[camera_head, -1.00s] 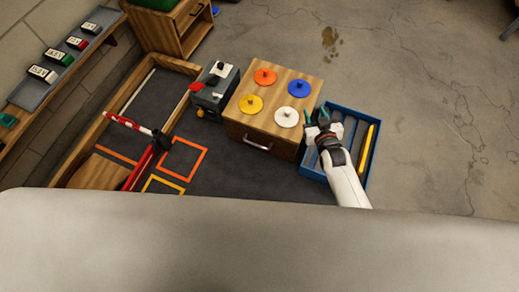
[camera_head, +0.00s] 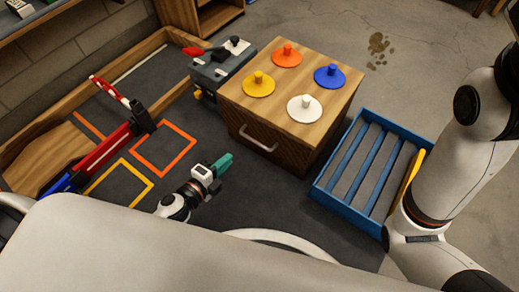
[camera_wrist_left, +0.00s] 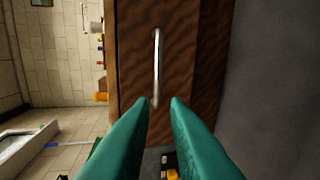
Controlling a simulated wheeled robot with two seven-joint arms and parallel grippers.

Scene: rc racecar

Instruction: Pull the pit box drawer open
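The wooden pit box (camera_head: 330,112) stands in the middle of the head view, with a metal drawer handle (camera_head: 258,139) on its dark front. The drawer front (camera_wrist_left: 185,60) and handle (camera_wrist_left: 156,65) also show in the left wrist view, and the drawer looks shut. My left gripper (camera_head: 222,163) is in front of the box, apart from the handle. In the left wrist view its teal fingers (camera_wrist_left: 161,103) are parted with nothing between them, pointing toward the handle's near end. My right arm comes in at the right; its gripper is not in view.
Orange, blue, yellow (camera_head: 257,84) and white knobbed discs sit on the box top. A grey machine with a red handle (camera_head: 220,66) stands left of the box. A blue slotted tray (camera_head: 343,209) lies to its right. Dark floor before the drawer is clear.

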